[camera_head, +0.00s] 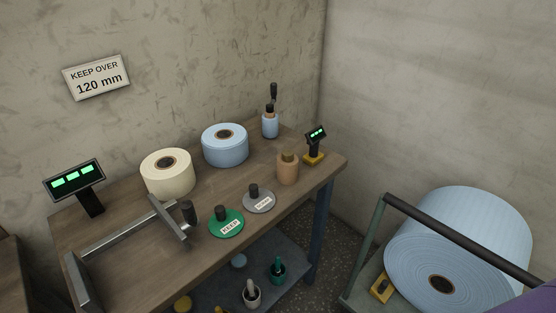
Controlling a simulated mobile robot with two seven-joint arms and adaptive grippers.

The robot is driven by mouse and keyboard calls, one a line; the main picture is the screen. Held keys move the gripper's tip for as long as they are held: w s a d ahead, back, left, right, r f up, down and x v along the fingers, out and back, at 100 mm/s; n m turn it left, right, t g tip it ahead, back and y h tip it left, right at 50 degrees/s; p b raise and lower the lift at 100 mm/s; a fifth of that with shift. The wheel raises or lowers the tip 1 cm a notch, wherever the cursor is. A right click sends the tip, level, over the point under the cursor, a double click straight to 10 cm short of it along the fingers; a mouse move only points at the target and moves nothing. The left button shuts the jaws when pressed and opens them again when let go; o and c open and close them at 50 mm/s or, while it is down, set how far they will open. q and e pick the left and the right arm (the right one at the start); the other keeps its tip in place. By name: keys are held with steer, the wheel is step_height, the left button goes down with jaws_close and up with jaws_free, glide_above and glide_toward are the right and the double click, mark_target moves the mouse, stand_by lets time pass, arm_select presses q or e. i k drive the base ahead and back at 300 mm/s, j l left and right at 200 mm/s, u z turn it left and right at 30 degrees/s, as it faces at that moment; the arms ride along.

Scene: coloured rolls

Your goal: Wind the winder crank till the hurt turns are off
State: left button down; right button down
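The winder (120,236) is a grey metal frame at the left front of the wooden bench, with a long bar between two upright ends. A dark crank handle (188,211) stands at its right end. No roll shows on the bar. A cream roll (167,180) and a light blue roll (225,150) stand on the bench behind it. A very large light blue roll (490,225) lies in a cart at the right, its core facing me. I cannot make out hurt turns on any roll. Neither of my grippers is in view.
A green KEEP disc (238,225) and a grey labelled disc (265,201) lie at the bench's front edge. A tan bottle-like object (288,171), two green-lit displays and a blue holder (270,125) stand around. A sign reads "KEEP OVER 120 mm" (97,77). Small items sit on the lower shelf.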

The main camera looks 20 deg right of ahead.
mark_target(269, 107)
steer(key=i+l+z, duration=0.15)
steer(key=z, duration=0.2)
steer(key=i+l+z, duration=0.1)
steer(key=z, duration=0.3)
steer(key=i+z, duration=0.15)
steer(key=z, duration=0.2)
